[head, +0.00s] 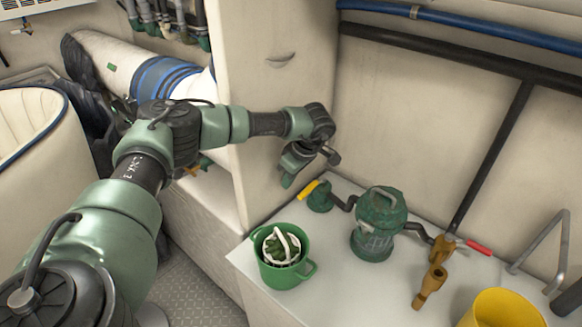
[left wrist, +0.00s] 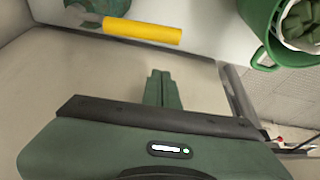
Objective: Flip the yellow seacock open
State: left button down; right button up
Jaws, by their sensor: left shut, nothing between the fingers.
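The yellow seacock handle (head: 307,190) sticks out to the left from a green valve body (head: 321,199) on the white shelf, near the wall panel. In the left wrist view the yellow handle (left wrist: 142,30) lies sideways near the top, with part of the green body (left wrist: 105,6) beside it. My left gripper (head: 288,180) is just left of and above the handle, apart from it. Its fingers (left wrist: 161,78) are closed together with nothing between them. My right gripper is not in view.
A green strainer (head: 378,224) stands right of the seacock, joined by a dark pipe. Further right is a bronze valve with a red handle (head: 478,248). A panel edge rises at left.

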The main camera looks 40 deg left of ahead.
aim_at(312, 189)
pick_arm(q)
jog(key=d, duration=0.3)
jog(key=shift+d+f, duration=0.15)
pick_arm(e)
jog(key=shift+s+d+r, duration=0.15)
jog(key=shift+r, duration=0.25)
